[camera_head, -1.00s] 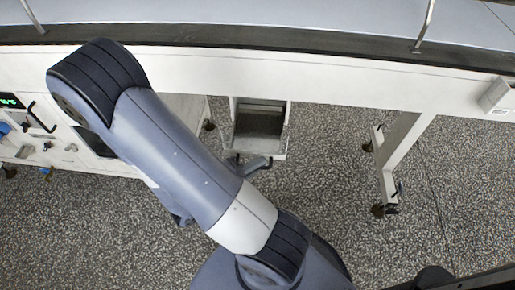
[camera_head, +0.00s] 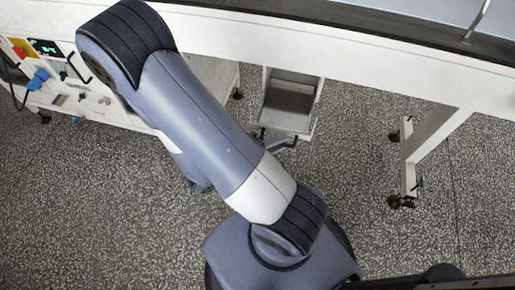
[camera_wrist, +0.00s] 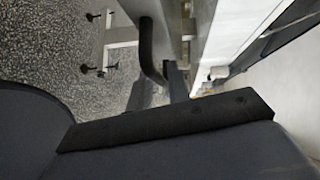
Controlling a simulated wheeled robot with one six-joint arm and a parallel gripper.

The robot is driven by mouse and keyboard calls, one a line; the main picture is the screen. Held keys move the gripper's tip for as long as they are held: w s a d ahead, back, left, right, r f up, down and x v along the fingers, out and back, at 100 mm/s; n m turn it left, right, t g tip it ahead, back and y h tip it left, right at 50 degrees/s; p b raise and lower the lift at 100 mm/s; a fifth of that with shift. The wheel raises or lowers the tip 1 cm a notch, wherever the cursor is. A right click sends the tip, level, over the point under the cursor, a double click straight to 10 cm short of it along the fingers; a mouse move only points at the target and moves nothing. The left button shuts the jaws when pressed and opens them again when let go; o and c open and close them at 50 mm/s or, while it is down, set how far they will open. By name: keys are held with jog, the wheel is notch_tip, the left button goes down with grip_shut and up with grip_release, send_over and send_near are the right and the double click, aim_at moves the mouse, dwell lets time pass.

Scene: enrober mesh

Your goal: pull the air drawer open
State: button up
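The air drawer (camera_head: 290,105) is a pale open-topped tray with a grey inside. It sticks out from under the long white machine, beside my arm in the head view. In the wrist view a black curved bar (camera_wrist: 147,48), apparently the drawer's handle, stands before pale metal panels. Whether the fingers are closed around the bar does not show.
The white machine (camera_head: 370,72) runs across the top. Its support leg (camera_head: 410,165) stands on the right. A control panel (camera_head: 45,75) with a blue plug (camera_head: 38,78) is at the left. Speckled floor (camera_head: 90,200) is open in front.

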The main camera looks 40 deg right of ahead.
jog(key=a+r+p, duration=0.1)
jog(key=a+p, duration=0.1)
jog(key=a, duration=0.7)
jog(key=shift+w+a+r, duration=0.2)
jog(key=shift+w+a, duration=0.15)
jog(key=shift+w, duration=0.05)
jog(key=shift+d, duration=0.1)
jog(key=d, duration=0.3)
jog(key=d+f+b, duration=0.1)
jog(key=d, duration=0.3)
jog(key=s+d+b, duration=0.1)
jog(key=d, duration=0.2)
jog(key=shift+d+f, duration=0.25)
